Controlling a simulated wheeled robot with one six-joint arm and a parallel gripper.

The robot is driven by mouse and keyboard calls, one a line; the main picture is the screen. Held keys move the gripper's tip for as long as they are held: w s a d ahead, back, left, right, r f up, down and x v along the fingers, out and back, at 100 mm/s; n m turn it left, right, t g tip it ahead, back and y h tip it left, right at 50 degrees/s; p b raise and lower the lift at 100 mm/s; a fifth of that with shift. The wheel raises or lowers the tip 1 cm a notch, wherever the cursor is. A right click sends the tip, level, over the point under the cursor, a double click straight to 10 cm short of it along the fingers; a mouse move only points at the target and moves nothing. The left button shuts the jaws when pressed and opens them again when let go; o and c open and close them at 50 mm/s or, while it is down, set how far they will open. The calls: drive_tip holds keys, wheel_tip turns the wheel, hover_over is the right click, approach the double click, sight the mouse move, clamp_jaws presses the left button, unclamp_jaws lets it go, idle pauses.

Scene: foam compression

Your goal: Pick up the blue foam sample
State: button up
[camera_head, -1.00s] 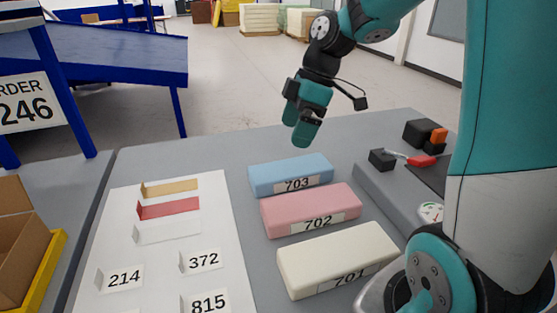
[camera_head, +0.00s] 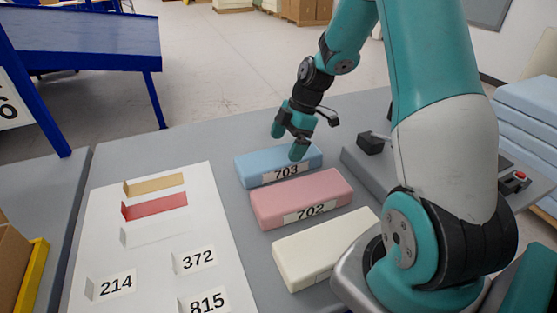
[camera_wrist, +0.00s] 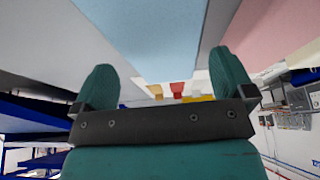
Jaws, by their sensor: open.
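The blue foam sample (camera_head: 262,166), a flat block labelled 703, lies on the grey table at the back of a row of foam blocks. My gripper (camera_head: 288,143) is open and stands at the blue block, one finger at its far side and the other in front of its near right part. In the wrist view the blue foam (camera_wrist: 160,40) fills the top middle, beyond and between the open fingers of my gripper (camera_wrist: 165,88). I cannot tell whether either finger touches the foam.
A pink foam block (camera_head: 300,196) labelled 702 lies close in front of the blue one. A white foam block (camera_head: 320,250) lies nearer. A white sheet (camera_head: 150,240) with number cards and coloured strips lies to the left. A grey raised platform (camera_head: 366,165) stands to the right.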

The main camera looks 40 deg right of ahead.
sight(279, 157)
drive_tip(key=shift+p+x, duration=0.75)
drive_tip(key=shift+x, duration=1.95)
drive_tip(key=shift+a, duration=0.15)
drive_tip(key=c, duration=0.5)
drive_tip(key=shift+r, duration=0.1)
drive_tip(key=shift+c, duration=0.2)
drive_tip(key=shift+w+r, duration=0.1)
